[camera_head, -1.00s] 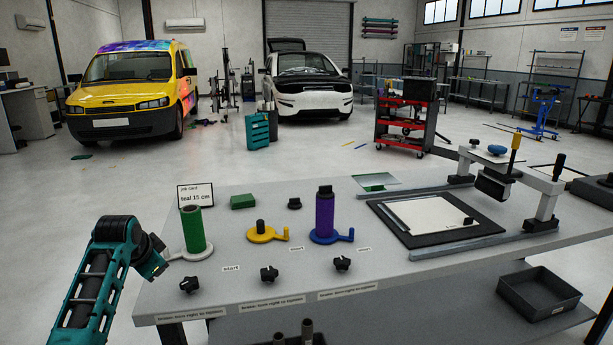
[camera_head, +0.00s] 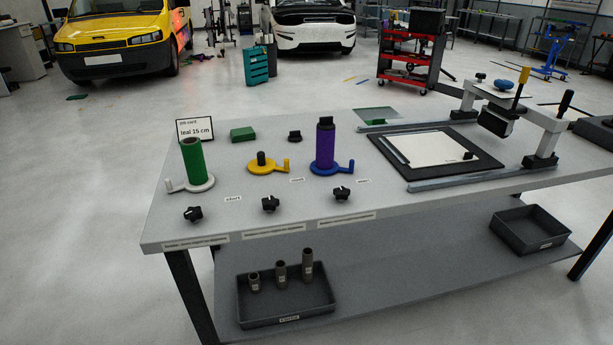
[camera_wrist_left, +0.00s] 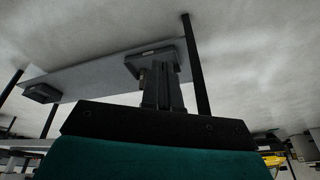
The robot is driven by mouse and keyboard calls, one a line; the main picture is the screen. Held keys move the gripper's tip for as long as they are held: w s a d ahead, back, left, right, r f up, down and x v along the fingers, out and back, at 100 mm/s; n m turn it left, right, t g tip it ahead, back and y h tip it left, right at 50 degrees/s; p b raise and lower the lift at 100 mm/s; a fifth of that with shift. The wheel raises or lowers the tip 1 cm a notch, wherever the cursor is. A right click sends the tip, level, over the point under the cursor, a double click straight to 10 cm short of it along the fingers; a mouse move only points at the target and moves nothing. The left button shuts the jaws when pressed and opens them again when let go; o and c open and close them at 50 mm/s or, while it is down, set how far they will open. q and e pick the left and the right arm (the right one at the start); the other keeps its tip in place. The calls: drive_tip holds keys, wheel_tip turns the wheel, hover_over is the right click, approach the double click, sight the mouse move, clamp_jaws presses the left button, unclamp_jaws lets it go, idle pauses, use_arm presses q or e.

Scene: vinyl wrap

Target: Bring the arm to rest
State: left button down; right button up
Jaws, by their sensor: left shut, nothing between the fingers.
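My left gripper (camera_wrist_left: 163,92) shows only in the left wrist view. Its dark fingers are together with nothing between them, and the teal wrist housing fills the bottom of that view. The fingers overlap the workbench in that picture, but I see no contact. The left arm is out of the head view now, and my right gripper is in neither view.
The workbench (camera_head: 225,223) holds a green roll (camera_head: 194,163), a purple roll (camera_head: 325,145), a yellow holder (camera_head: 268,167) and a cutting frame (camera_head: 540,132). Below are a tray of short tubes (camera_head: 286,318) and an empty tray (camera_head: 530,243). The floor left of the bench is clear.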

use_arm(q)
drive_tip(key=w+d+f+t+h, duration=0.2)
drive_tip(key=w+d+f+t, duration=0.1)
drive_tip(key=w+f+t, duration=0.2)
wheel_tip(320, 180, down, 3)
drive_tip(key=shift+w+d+f+t, duration=0.25)
drive_tip(key=shift+w+t, duration=0.1)
drive_tip(key=shift+t, duration=0.65)
drive_tip(key=shift+r, duration=0.1)
idle(2.3)
